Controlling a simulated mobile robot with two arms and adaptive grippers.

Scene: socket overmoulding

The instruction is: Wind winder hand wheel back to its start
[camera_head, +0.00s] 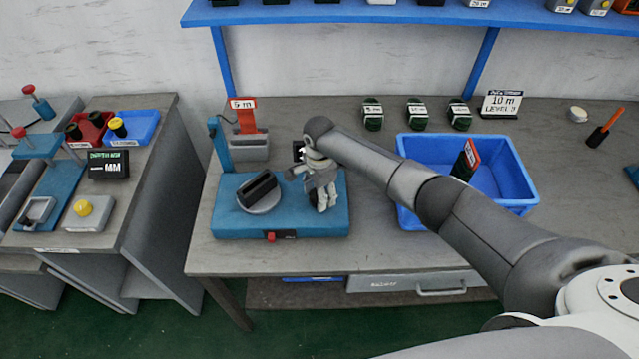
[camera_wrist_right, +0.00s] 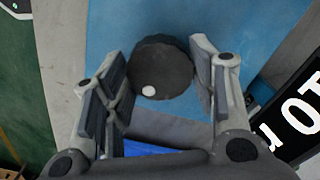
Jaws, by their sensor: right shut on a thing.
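The winder is a blue base (camera_head: 230,222) on the middle table, with a black spool (camera_head: 260,190) on a grey disc and a blue post at its back left. My right gripper (camera_head: 326,200) reaches down over the base's right side and hides the hand wheel in the head view. In the right wrist view the dark round hand wheel (camera_wrist_right: 160,66), with a white dot near its lower edge, lies between the fingers of my right gripper (camera_wrist_right: 160,72), which is shut on it. My left gripper is not in view.
A black display (camera_wrist_right: 300,115) with white characters stands beside the winder. A red "5 m" sign (camera_head: 243,104) is behind it. A blue bin (camera_head: 520,170) holds a dark item to the right. Several dark coils stand at the table's back. My right arm crosses above the bin.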

